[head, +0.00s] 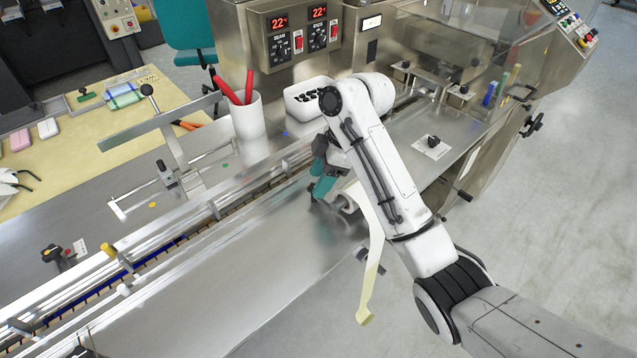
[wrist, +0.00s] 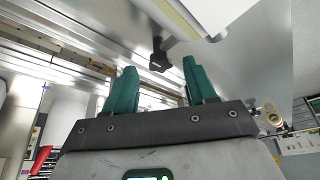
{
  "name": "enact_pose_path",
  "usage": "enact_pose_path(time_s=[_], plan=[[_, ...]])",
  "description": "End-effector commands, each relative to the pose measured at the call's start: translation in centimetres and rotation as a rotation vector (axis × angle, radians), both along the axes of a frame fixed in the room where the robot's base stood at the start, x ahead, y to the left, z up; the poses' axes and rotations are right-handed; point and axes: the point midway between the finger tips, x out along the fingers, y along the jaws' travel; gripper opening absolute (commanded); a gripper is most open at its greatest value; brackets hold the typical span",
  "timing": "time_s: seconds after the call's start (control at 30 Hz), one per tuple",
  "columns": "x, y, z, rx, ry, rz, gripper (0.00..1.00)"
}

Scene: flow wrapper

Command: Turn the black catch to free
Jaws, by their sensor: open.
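My gripper (head: 321,180) has teal fingers and shows in the head view over the near side of the steel conveyor bed, partly hidden by my arm. In the wrist view its fingers (wrist: 161,82) are apart with nothing between them. A black lobed knob (wrist: 158,58) on a short shaft lies beyond the fingertips, between them in the picture and not touched. I cannot tell whether this is the catch. The head view shows other black knobs: one on a pale plate (head: 432,141) right of my arm, and one on the machine's right side (head: 533,125).
A white cup with red-handled tools (head: 247,117) and a white bin of black parts (head: 306,97) stand behind my gripper. A pale film strip (head: 372,270) hangs beside my forearm. The near steel panel (head: 240,265) is clear.

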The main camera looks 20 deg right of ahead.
Motion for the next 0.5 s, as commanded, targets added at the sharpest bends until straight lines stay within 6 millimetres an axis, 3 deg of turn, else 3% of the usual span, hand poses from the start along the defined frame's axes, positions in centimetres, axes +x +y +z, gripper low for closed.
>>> enact_pose_path(time_s=[0.43,0.5], plan=[[0.14,0.44,-1.09,-0.001,-0.001,0.0,0.56],[0.14,0.43,-1.08,-0.001,-0.001,0.0,0.51]])
